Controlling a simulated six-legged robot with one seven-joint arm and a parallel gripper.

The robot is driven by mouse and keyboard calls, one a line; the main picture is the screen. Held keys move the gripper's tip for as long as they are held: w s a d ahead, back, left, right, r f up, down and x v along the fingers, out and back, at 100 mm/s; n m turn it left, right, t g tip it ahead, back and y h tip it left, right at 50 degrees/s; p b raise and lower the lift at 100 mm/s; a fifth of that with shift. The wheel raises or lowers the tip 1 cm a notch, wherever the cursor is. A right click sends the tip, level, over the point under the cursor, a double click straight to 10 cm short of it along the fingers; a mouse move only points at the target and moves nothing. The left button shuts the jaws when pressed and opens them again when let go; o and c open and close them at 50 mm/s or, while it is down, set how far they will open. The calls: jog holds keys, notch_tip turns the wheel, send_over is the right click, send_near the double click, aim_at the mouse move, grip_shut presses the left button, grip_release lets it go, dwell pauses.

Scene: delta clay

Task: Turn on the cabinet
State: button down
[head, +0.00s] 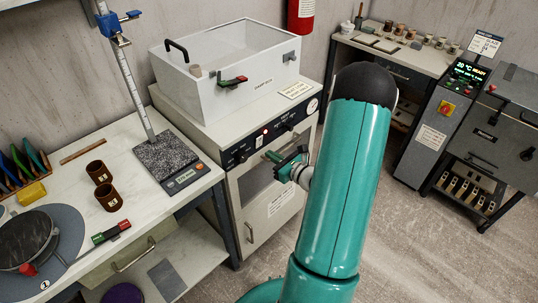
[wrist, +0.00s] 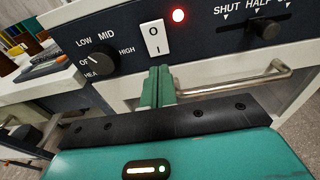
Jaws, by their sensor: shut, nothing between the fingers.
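The cabinet (head: 250,205) stands in the middle of the head view, pale, with a dark control panel (head: 250,150) along its upper front. In the wrist view the panel has a white rocker switch (wrist: 155,38) marked O above and I below; I cannot tell which side is pressed. Left of it is a black knob (wrist: 100,61) with OFF, LOW, MID and HIGH marks, its pointer near OFF. A red lamp (wrist: 178,15) glows at the upper right of the switch. My gripper (wrist: 160,70) is shut and empty, its green fingertips just below the switch; contact is unclear. It also shows before the cabinet front (head: 272,157).
A metal bar handle (wrist: 240,84) runs right of my fingers. A SHUT/HALF slider (wrist: 264,28) sits at the panel's right. A white box (head: 228,85) stands on the cabinet. A workbench (head: 145,180) with a scale (head: 184,179) adjoins on the left.

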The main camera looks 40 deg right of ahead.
jog(key=s+f, duration=0.1)
jog(key=s, duration=0.9)
jog(key=shift+s+d+f, duration=0.15)
jog(key=shift+d+f, duration=0.05)
jog(key=shift+d, duration=0.05)
jog(key=w+a+r+n+g+y, duration=0.3)
jog(key=a+r+n+g+y, duration=0.25)
jog(key=a, duration=0.45)
jog(key=w+a+r+n+g+y, duration=0.2)
jog(key=a+r+n+y, duration=0.2)
jog(key=a+r+n, duration=0.35)
jog(key=s+a+r+n+g+h, duration=0.3)
jog(key=s+a+n, duration=0.1)
jog(key=a+n, duration=0.35)
jog(key=s+a+r+n+g+h, duration=0.2)
jog(key=s+a+r+n+g, duration=0.15)
jog(key=a+n, duration=0.4)
jog(key=s+r+n+t+h, duration=0.3)
jog(key=r+n+h, duration=0.2)
jog(key=r+n, duration=0.1)
jog(key=shift+a+r+n, duration=0.2)
jog(key=shift+r+n, duration=0.1)
jog(key=shift+n, duration=0.5)
